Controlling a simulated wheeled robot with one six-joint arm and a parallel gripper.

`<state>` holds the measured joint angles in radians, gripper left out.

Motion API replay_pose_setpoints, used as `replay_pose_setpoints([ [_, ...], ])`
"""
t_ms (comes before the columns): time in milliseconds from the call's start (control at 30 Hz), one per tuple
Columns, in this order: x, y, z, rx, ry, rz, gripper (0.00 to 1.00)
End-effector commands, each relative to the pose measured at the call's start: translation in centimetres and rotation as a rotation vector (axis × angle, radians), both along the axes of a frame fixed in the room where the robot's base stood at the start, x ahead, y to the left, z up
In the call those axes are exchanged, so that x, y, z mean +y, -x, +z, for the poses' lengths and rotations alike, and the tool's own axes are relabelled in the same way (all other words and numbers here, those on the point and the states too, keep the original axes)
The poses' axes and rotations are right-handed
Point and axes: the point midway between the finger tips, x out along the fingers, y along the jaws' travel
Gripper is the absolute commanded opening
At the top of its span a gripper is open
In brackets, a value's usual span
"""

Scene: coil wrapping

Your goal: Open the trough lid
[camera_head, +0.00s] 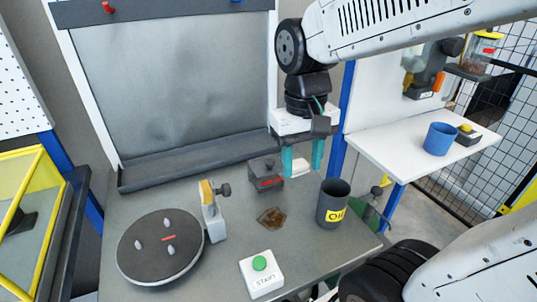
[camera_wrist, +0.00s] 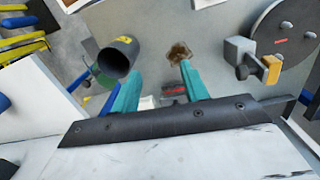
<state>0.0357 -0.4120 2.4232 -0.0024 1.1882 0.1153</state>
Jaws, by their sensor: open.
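A long dark trough (camera_head: 200,167) runs along the back of the grey table, below an upright grey metal sheet (camera_head: 170,85). I cannot tell which part is its lid. A small dark box (camera_head: 265,176) with a red mark stands at the trough's right end; it also shows partly in the wrist view (camera_wrist: 173,90). My gripper (camera_head: 302,172) has two teal fingers pointing down, open and apart, just right of the box. In the wrist view my gripper (camera_wrist: 160,70) shows nothing held. A small white block (camera_head: 301,166) appears between the fingers, apparently behind them.
A dark cup labelled OIL (camera_head: 332,204) stands right of my gripper. A brown stain (camera_head: 272,219) lies on the table (camera_head: 150,200). A round turntable (camera_head: 160,246) with pegs, a yellow-topped clamp (camera_head: 212,214) and a START button box (camera_head: 261,274) occupy the front.

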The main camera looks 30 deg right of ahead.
Motion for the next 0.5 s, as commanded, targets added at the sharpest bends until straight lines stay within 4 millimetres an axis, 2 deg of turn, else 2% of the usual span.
replay_pose_setpoints([
  [367,-1.4,-11.7,-2.9,0.025,0.025,-0.423,0.45],
  [433,-1.6,-13.8,-3.0,0.001,0.027,-0.529,0.45],
  [500,-1.7,-15.0,-2.3,-0.033,0.023,-0.612,0.45],
])
